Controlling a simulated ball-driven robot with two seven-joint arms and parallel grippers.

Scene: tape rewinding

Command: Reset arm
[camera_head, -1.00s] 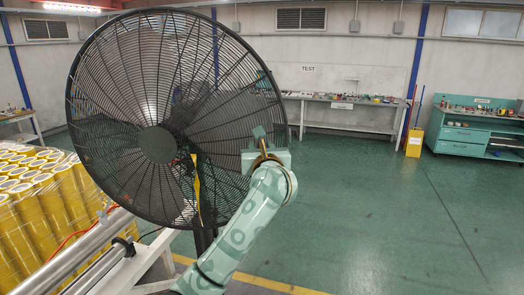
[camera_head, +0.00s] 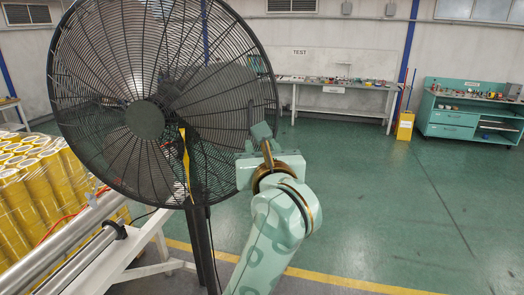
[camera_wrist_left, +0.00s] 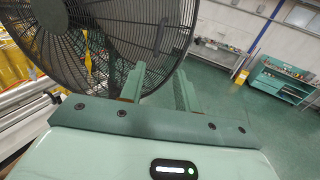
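The arm in the head view rises from the bottom middle, and its gripper (camera_head: 263,140) is raised in front of the right edge of a large black fan (camera_head: 145,120). In the left wrist view my left gripper (camera_wrist_left: 160,80) has its two fingers apart, with nothing between them. The fan fills the upper left of that view, behind the fingers; whether anything touches it I cannot tell. My right gripper is not in view.
Yellow tape rolls (camera_head: 40,180) are stacked at the left, beside metal rollers (camera_head: 75,240) on a white frame. A yellow bin (camera_head: 404,127) and a green workbench (camera_head: 470,118) stand at the back right. The green floor (camera_head: 400,210) at the right is clear.

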